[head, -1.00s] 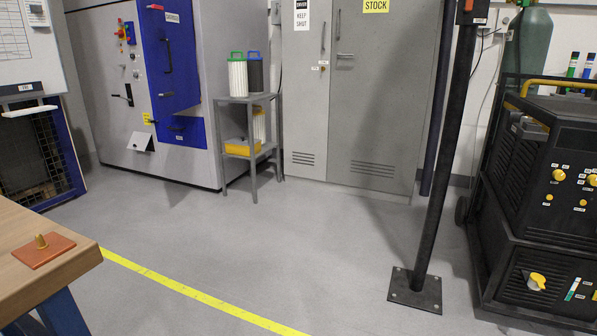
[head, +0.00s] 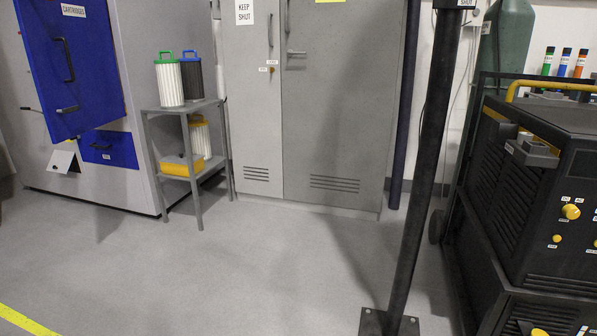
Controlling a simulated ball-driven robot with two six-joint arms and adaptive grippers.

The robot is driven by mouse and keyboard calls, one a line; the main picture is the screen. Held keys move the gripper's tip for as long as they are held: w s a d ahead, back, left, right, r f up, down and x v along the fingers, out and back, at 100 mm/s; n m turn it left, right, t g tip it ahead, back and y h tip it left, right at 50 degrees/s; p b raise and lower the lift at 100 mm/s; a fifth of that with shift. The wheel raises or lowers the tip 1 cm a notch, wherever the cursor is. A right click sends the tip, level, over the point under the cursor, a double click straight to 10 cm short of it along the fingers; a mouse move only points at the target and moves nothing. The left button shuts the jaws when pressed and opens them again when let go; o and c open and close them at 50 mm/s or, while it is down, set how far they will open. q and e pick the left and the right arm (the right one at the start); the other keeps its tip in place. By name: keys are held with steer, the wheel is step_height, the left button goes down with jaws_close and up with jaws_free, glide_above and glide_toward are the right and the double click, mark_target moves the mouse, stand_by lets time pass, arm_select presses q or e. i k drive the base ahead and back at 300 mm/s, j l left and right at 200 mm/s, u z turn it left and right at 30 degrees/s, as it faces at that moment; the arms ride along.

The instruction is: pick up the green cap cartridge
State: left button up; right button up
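The green cap cartridge (head: 169,82) is a white pleated cylinder with a green top and handle. It stands upright on the top shelf of a small grey rack (head: 188,106), left of centre in the head view. A dark cartridge with a blue cap (head: 191,75) stands close behind it on the right. A white cartridge with a yellow cap (head: 199,136) stands on the lower shelf, partly hidden. Neither of my grippers is in view.
A grey machine with an open blue door (head: 68,65) stands left of the rack. Grey cabinets (head: 335,110) stand behind it. A black post (head: 420,170) and a dark welding-type unit (head: 530,190) are on the right. The floor (head: 250,265) between is clear.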

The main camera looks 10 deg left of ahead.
mark_target(168, 72)
steer(key=i+j+u, duration=0.2)
steer(key=i+u, duration=0.2)
steer(key=i, duration=0.25)
steer(key=i+u, duration=0.45)
steer(key=i, duration=0.15)
steer(key=i+l+u, duration=0.25)
steer(key=i+u, duration=0.15)
steer(key=i, duration=0.25)
